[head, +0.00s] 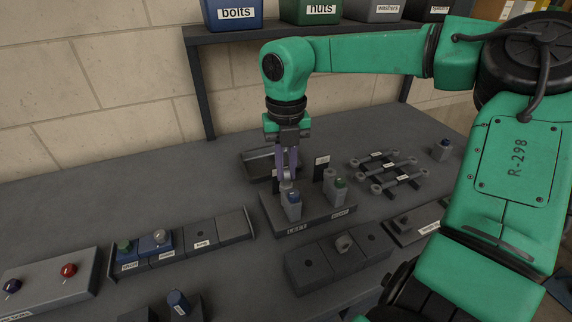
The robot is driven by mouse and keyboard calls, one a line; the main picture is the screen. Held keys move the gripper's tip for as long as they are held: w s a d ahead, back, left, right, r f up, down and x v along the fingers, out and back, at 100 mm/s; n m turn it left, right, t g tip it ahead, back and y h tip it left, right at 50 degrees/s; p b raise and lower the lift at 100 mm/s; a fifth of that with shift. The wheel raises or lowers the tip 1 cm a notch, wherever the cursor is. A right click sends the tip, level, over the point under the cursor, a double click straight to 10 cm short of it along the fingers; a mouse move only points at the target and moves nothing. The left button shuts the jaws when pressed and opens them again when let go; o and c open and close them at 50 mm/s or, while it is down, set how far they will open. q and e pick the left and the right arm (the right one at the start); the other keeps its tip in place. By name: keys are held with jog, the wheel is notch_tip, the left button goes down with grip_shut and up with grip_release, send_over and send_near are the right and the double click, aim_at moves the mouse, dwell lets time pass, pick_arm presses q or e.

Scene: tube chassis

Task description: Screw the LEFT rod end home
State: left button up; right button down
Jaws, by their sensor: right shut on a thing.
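My right gripper (287,172) points straight down over the left side of a dark fixture (320,220) marked LEFT on its front. It is shut on a small grey piece, the left rod end (287,183), mostly hidden between the fingers. Just below is a block with a blue face (293,209). Whether the rod end's thread is in the block is too small to tell. My left gripper is out of view.
A rack of grey rods (388,170) lies right of the fixture. A dark tray (330,262) with a grey ring piece is in front. Another tray (205,243) and a box with red and blue knobs (48,285) are at left. Labelled bins (309,12) stand on the shelf behind.

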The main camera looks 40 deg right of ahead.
jog(key=shift+r+n, duration=0.2)
jog(key=shift+n, duration=0.9)
jog(key=shift+w+f+n, duration=0.1)
jog(key=shift+f+n, duration=0.05)
jog(key=shift+n, duration=0.45)
jog(key=shift+n+p, duration=0.55)
jog(key=shift+n, duration=1.95)
